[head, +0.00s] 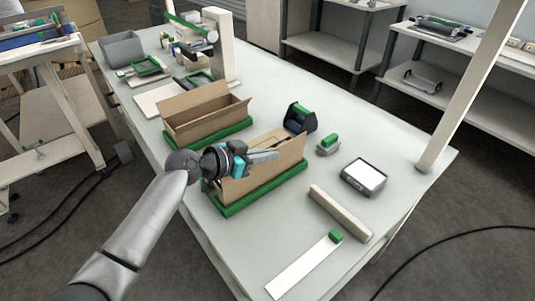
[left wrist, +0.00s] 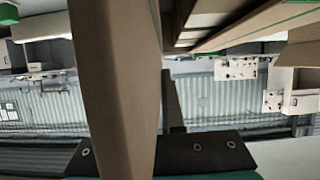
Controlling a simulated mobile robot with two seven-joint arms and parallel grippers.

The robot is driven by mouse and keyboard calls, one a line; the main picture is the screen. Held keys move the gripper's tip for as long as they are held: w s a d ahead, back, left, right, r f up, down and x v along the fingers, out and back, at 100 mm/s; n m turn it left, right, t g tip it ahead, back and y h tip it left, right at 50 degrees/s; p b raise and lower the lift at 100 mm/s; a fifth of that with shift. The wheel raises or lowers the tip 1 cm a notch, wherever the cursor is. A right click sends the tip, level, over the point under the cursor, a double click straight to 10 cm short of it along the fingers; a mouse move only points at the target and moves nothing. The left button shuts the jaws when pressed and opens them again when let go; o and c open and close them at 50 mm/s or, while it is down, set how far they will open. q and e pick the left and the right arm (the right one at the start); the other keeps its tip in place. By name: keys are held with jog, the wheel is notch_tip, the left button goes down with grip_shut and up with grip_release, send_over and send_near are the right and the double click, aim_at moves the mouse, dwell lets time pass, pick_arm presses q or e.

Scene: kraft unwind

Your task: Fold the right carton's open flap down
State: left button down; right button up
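The right carton (head: 265,178) is a brown open-topped box on a green base (head: 234,207) near the middle of the table. My left gripper (head: 275,155) reaches over its top from the left, fingers pointing right. The gripper and wrist hide part of the carton's opening and its left end. In the left wrist view, a tall brown cardboard panel (left wrist: 115,80) stands close to the camera, and one dark finger (left wrist: 174,100) shows just right of it. The other finger is hidden, so the finger gap cannot be judged. My right gripper is out of view.
The left carton (head: 205,126), also open, stands behind on its own green base. A black-and-green tape dispenser (head: 300,117), a small green-topped item (head: 328,144), a framed pad (head: 363,177) and a beige bar (head: 341,212) lie to the right. A white strip (head: 301,270) lies in front.

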pick_arm(q)
jog(key=c, duration=1)
grip_release()
jog(key=shift+c, duration=0.2)
jog(key=v, duration=1.5)
jog(key=shift+r, duration=0.15)
